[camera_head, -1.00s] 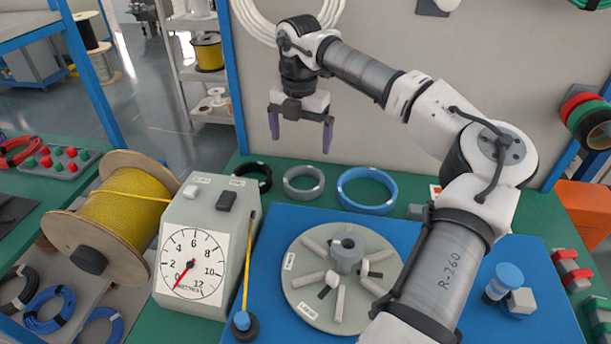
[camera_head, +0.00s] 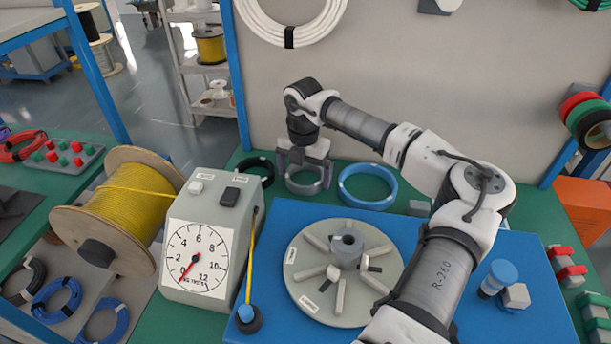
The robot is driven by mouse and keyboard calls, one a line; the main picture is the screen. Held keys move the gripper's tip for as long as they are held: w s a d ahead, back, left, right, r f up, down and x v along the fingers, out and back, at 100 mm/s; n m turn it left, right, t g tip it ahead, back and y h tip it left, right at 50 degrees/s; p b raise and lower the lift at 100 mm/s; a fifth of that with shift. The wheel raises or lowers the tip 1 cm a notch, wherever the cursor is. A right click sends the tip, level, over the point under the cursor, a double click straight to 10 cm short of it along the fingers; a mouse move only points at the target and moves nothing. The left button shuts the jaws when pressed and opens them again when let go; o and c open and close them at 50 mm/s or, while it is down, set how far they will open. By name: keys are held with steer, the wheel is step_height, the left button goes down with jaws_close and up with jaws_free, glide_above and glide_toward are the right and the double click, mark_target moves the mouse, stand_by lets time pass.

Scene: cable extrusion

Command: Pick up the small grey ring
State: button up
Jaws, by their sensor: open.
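The small grey ring (camera_head: 304,189) lies on the green bench top at the back, between a black ring and a larger blue ring. My gripper (camera_head: 303,176) is open and pointing down right at the grey ring. One finger shows at the ring's left side and the other at its right side. The gripper body hides part of the ring's upper edge. I cannot tell whether the fingers touch the ring.
The black ring (camera_head: 261,171) is close on the left, and the blue ring (camera_head: 367,187) is close on the right. A dial gauge box (camera_head: 206,245) stands at front left. A round grey plate (camera_head: 318,302) with pegs lies on the blue mat (camera_head: 480,325).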

steer(key=shift+c, duration=0.3)
steer(key=c, duration=0.6)
steer(key=shift+c, duration=0.2)
